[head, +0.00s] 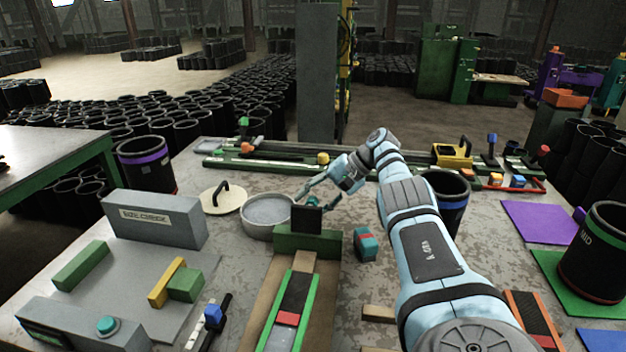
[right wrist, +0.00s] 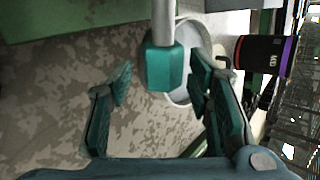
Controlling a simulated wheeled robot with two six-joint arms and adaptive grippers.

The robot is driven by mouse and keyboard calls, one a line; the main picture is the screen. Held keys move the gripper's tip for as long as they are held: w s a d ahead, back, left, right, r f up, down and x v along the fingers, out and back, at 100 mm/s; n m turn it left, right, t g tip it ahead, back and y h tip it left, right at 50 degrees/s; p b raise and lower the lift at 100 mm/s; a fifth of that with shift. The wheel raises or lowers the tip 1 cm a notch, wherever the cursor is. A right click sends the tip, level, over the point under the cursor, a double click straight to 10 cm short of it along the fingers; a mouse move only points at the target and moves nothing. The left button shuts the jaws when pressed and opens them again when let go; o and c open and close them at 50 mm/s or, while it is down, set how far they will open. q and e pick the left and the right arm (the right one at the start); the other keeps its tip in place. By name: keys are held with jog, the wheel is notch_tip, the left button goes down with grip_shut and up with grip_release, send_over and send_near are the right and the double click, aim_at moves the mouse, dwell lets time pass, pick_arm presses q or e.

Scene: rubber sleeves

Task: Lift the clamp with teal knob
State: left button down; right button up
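The teal knob (right wrist: 165,68) sits on the end of a grey rod (right wrist: 163,20) in the right wrist view. In the head view, a small teal part (head: 327,213) shows just behind the green block, and the rest of the clamp there is hidden or too small to tell. My right gripper (head: 319,196) reaches over the table behind that block. In the right wrist view its fingers (right wrist: 161,82) are apart, one on each side of the knob, with visible gaps. Nothing is held. My left gripper is not in view.
A green block with a black plate (head: 307,241) stands in front of my right gripper. A round grey basin (head: 268,225) is just left. A red and teal block (head: 366,243) lies right of the green block. Black sleeves (head: 146,170) stand around the table.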

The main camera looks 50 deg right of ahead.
notch_tip(320, 180, up, 10)
jog(key=shift+a+r, duration=0.1)
dwell(0.4)
jog(key=shift+c, duration=0.3)
